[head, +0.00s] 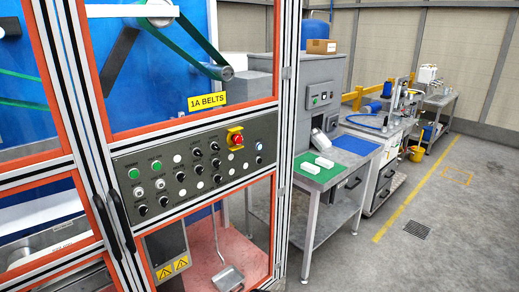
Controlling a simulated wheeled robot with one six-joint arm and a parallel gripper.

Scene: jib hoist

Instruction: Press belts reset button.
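The dark control panel (207,168) sits on the framed machine front, below a yellow sign reading "1A BELTS" (207,101). It carries several small buttons and black knobs. Two green buttons (134,173) are at its upper left, and a red emergency stop (236,140) on a yellow base is near its upper right. A small round button with a bluish-white look (259,146) is to the right of the emergency stop. The labels are too small to read, so I cannot tell which one is the belts reset button. My gripper is not in view.
Orange-edged, glazed doors with black handles (120,220) surround the panel. A long-handled dustpan (228,277) stands behind the lower pane. To the right, a workbench (318,178) holds a green mat and white blocks. Grey floor (440,230) is open at the right.

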